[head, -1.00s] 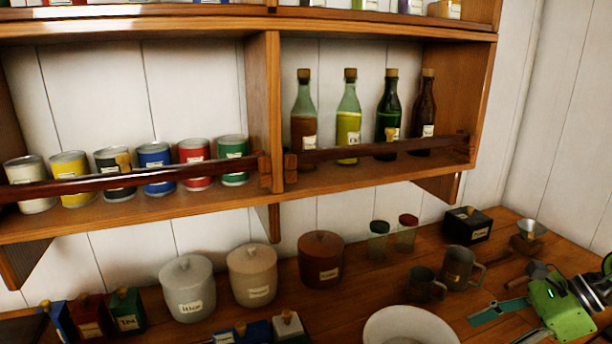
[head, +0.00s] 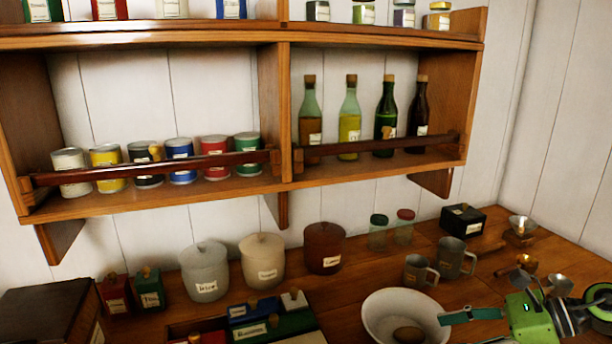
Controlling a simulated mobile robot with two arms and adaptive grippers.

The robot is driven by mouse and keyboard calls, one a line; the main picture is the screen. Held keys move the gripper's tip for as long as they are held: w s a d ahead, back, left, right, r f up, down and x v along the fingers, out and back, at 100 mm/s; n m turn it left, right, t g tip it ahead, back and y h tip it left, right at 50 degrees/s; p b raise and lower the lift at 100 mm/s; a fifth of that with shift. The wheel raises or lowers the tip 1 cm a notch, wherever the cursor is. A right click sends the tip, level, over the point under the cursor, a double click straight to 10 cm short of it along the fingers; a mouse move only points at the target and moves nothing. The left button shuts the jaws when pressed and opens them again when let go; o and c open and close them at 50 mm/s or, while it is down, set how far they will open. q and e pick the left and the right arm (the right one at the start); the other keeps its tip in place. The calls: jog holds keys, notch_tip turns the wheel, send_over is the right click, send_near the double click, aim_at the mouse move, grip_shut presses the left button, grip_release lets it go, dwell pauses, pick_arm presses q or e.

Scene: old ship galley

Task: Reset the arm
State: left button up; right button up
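My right gripper (head: 474,327) is at the lower right in the head view, a green body with teal fingers pointing left. Its two fingers are spread apart, with nothing visible between them. The upper finger reaches over the right rim of the white bowl (head: 375,304); the lower one is cut by the picture's bottom edge. A brownish round item (head: 408,335) lies in the bowl. My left gripper is not in view.
A wall shelf (head: 228,188) holds several labelled cans and bottles behind a rail. On the counter are lidded canisters (head: 324,248), two metal mugs (head: 457,257), a black box (head: 463,220), scoops and a funnel (head: 521,227), and a compartment box of coloured packets (head: 262,325).

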jog(key=w+a+r+m+t+y, duration=0.35)
jog(key=a+r+m+t, duration=0.25)
jog(key=a+m+t, duration=0.55)
jog(key=s+d+f+m+g+h, duration=0.2)
jog(key=s+d+f+m+h, duration=0.25)
jog(key=f+m+h, duration=0.7)
jog(key=s+d+f+m+g+h, duration=0.1)
jog(key=s+d+f+m+h, duration=0.4)
jog(key=m, duration=1.1)
jog(key=s+a+f+m+g+y, duration=0.1)
jog(key=s+a+f+m+g, duration=0.35)
jog(key=s, duration=0.55)
jog(key=s+a+f+m+g+y, duration=0.1)
jog(key=s+f+m+g, duration=0.3)
jog(key=s+f, duration=0.55)
jog(key=s+f+n+g, duration=0.1)
jog(key=s+f+g, duration=0.15)
jog(key=f, duration=2.45)
jog(key=s+d+f, duration=0.1)
jog(key=s+f, duration=0.6)
jog(key=s, duration=0.1)
jog(key=s+d+f+g+b, duration=0.1)
jog(key=s+d+f, duration=0.1)
jog(key=s+f, duration=0.6)
jog(key=shift+s+d, duration=0.3)
jog(key=shift+s, duration=0.4)
